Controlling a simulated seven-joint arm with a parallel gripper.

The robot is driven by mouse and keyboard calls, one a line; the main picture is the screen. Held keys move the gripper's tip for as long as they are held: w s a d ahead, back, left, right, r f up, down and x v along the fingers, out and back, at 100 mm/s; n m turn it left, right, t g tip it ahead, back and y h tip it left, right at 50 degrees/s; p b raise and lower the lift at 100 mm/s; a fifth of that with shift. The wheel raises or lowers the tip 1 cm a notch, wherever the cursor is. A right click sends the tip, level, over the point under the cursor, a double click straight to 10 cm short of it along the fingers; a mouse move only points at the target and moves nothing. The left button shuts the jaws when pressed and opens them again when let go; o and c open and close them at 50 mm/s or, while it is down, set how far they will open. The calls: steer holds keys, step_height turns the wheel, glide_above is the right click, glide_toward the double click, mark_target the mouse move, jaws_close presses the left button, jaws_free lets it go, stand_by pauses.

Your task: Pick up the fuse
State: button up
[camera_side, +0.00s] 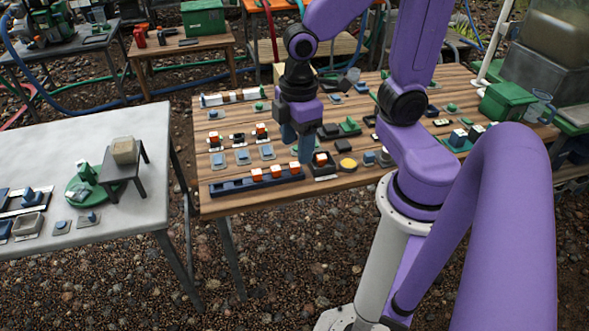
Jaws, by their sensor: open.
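I cannot tell for certain which small part is the fuse. Several small orange-and-white blocks look alike. One block (321,158) sits in a dark square holder near the front of the wooden table (225,206). Others stand on a long dark blue rail (230,187) at the table's front left. My gripper (300,158) points down over the table, just left of the block in the dark holder. Its fingers are apart, and I see nothing held between them. The exact gap and height above the table are hard to judge from this side.
Small parts and trays crowd the wooden table around my gripper, with a yellow round piece (347,163) close on the right. A green box (506,101) stands at the right end. A grey table (75,140) on the left carries a small dark stand (125,168).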

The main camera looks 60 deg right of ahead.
steer(key=w+d+f+m, duration=0.1)
steer(key=w+d+f, duration=0.1)
steer(key=w+d, duration=0.3)
steer(key=m, duration=0.2)
glide_above(296, 164)
steer(key=f, duration=1.9)
steer(key=shift+w+a, duration=0.25)
steer(key=shift+a, duration=0.1)
steer(key=f, duration=0.4)
steer(key=shift+s+d, duration=0.25)
steer(key=shift+f, duration=0.65)
steer(key=c, duration=1.1)
